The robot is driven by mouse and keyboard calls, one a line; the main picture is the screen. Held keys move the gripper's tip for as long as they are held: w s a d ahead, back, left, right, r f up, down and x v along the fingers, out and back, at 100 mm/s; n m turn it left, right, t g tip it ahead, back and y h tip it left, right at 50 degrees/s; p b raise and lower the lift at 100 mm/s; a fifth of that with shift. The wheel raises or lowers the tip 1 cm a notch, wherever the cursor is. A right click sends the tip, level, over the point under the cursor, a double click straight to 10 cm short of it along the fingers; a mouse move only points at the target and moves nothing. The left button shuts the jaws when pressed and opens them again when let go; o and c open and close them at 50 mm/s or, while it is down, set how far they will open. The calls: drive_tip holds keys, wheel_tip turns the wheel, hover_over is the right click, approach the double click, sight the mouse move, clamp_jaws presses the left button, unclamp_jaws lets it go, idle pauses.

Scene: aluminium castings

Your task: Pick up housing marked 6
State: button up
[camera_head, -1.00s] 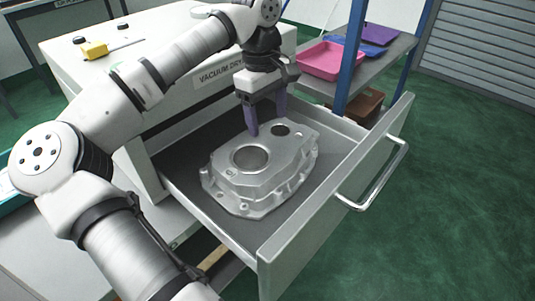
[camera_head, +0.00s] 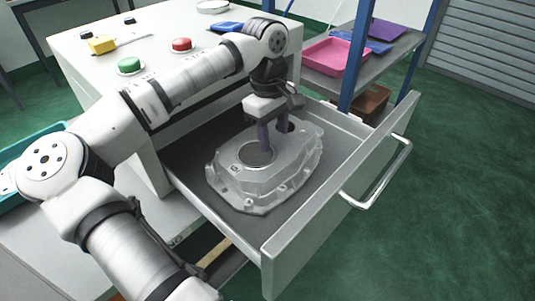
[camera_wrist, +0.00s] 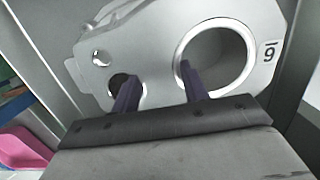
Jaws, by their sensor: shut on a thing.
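The grey cast housing (camera_head: 290,174) lies in the open drawer, its flat face with two round bores upward. In the wrist view the housing (camera_wrist: 150,40) shows a large bore, a smaller bore and a dark figure with a bar above it, an underlined 6 seen upside down. My gripper (camera_head: 275,141) is down at the housing, shut on the wall between the two bores. In the wrist view my gripper (camera_wrist: 158,74) has one purple finger at the small bore and the other in the large bore. The fingertips are partly hidden.
The drawer (camera_head: 335,208) has a raised front panel with a bar handle (camera_head: 378,180). The white vacuum dryer cabinet (camera_head: 88,62) stands behind, with buttons on top. A shelf with a pink tray (camera_head: 337,57) and a blue post stand at the back right.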

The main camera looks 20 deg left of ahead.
clamp_jaws()
drive_tip(key=shift+w+r, duration=0.1)
drive_tip(key=shift+r, duration=0.1)
